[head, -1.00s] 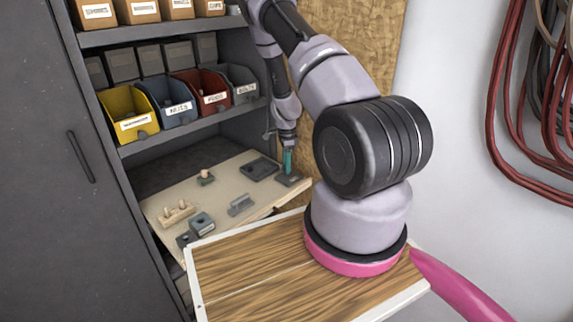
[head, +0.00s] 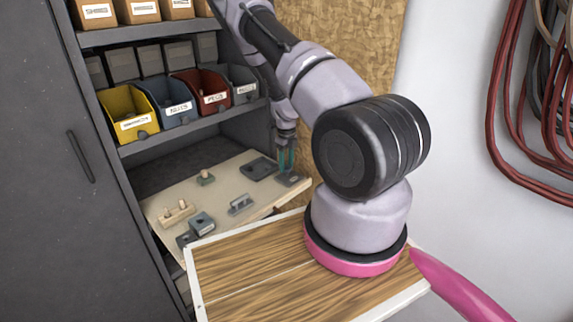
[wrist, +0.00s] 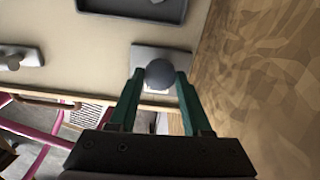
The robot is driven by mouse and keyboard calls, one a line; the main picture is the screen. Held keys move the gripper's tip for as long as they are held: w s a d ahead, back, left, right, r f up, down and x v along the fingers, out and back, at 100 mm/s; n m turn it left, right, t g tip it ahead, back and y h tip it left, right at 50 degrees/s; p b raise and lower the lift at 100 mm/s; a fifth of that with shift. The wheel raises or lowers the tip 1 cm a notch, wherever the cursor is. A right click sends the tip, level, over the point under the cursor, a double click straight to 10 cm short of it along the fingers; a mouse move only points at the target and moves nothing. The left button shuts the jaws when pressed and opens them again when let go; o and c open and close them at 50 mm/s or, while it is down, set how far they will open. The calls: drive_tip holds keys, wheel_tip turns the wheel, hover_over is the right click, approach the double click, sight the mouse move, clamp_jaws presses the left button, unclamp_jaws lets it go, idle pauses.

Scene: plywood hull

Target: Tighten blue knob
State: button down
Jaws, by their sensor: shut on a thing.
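The blue knob (wrist: 160,73) shows as a round, dull grey-blue ball in the wrist view. It stands over a pale square base plate (wrist: 146,54) at the edge of the board. My gripper (wrist: 160,76) has its two green fingers on either side of the knob and is shut on it. In the head view my gripper (head: 287,160) points down at the right end of the board, over the dark base plate (head: 291,179). The knob is too small to make out there.
The pale board (head: 222,184) carries a dark tray (head: 260,169), a grey bracket (head: 240,205), a wooden peg piece (head: 179,212) and a grey block (head: 201,223). Labelled bins stand on shelves above. A plywood wall (wrist: 262,80) rises close beside my gripper.

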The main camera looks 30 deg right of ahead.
sight(286, 167)
drive_tip(key=m, duration=0.4)
drive_tip(key=shift+w+r+m, duration=0.1)
drive_tip(key=shift+m, duration=2.5)
drive_tip(key=shift+c, duration=1.7)
unclamp_jaws()
drive_tip(key=shift+r, duration=0.1)
wheel_tip(286, 167, up, 11)
drive_tip(key=shift+f, duration=0.2)
